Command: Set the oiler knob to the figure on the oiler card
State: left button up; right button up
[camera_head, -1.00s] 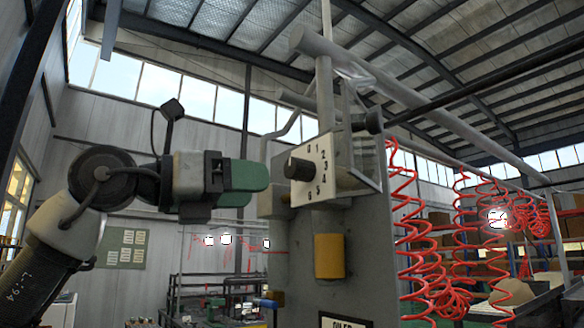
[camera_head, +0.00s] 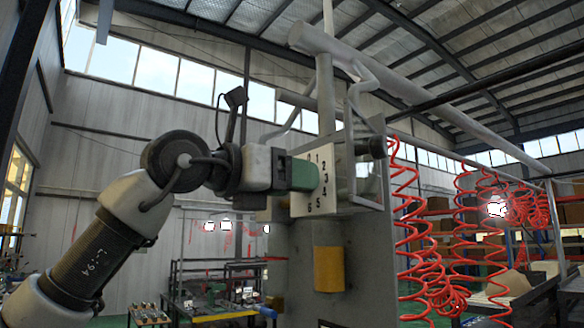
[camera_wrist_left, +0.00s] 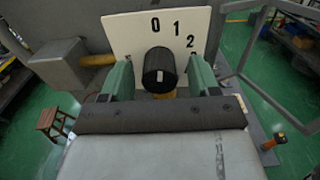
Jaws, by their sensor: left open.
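The dial plate (camera_head: 318,181) is a white square with black figures on the grey machine. The black oiler knob is hidden behind my left gripper (camera_head: 305,176) in the head view. In the left wrist view the knob (camera_wrist_left: 160,66) stands between my two green fingers, which are open on either side of it. A gap shows beside the knob, so it is not clamped. The knob carries a white mark; I cannot tell which figure it is set to. The plate (camera_wrist_left: 118,33) shows 0, 1, 2 and part of another figure. I cannot make out the card's figure.
Below the dial is a yellow cylinder (camera_head: 328,268) on the grey cabinet (camera_head: 366,260). A clear box frame (camera_head: 368,180) projects right of the dial. Red coiled hoses (camera_head: 405,230) hang to the right.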

pick_arm(q)
jog(key=shift+w+d, duration=0.1)
jog(key=shift+w, duration=0.05)
jog(key=c, duration=0.9)
